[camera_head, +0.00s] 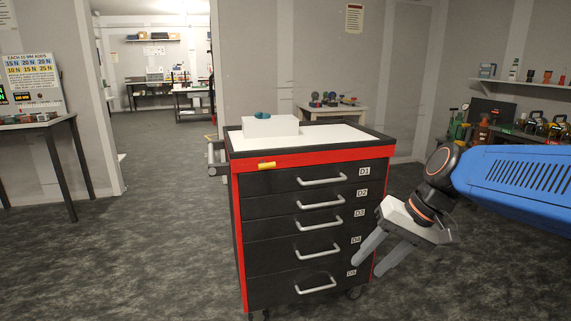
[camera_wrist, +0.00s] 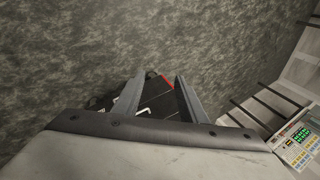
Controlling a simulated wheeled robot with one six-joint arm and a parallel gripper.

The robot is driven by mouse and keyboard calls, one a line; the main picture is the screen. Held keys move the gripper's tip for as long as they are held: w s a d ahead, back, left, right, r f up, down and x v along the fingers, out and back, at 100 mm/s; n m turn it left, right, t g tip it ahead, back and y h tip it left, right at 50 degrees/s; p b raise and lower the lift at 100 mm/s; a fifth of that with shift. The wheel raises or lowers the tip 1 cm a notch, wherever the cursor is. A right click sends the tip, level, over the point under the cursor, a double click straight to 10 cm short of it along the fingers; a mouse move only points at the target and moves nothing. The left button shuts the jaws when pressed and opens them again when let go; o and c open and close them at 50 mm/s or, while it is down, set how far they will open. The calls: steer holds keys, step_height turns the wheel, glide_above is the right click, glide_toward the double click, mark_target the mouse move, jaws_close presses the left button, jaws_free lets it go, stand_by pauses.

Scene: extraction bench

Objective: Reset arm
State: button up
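My gripper (camera_head: 371,262) hangs at the lower right in the head view, pointing down and left, in front of the right side of the drawer cabinet. Its two grey fingers stand apart with nothing visible between them. In the wrist view my gripper (camera_wrist: 157,82) also shows open and empty, with the floor and part of the dark cabinet (camera_wrist: 158,103) beyond the fingers. The black and red drawer cabinet (camera_head: 300,205) has drawers labelled D1 to D5, all looking shut. A white block (camera_head: 270,127) stands on its top with a small teal object (camera_head: 262,115) on it.
A table with a sign and displays (camera_head: 35,122) stands at the left. A small table with several items (camera_head: 333,112) is behind the cabinet. A bench with tools (camera_head: 510,135) and a shelf (camera_head: 530,86) are at the right. The floor (camera_head: 150,230) left of the cabinet is clear.

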steer(key=s+d+f+t+h, duration=0.1)
steer(key=s+d+f+h, duration=0.1)
steer(key=s+d, duration=0.3)
steer(key=s+d+f+n+t+h, duration=0.1)
steer(key=s+d+f+h, duration=0.2)
steer(key=s, duration=0.5)
steer(key=shift+d+f+t, duration=0.4)
steer(key=shift+d+f, duration=0.5)
steer(key=shift+c, duration=0.9)
steer(key=shift+a, duration=0.15)
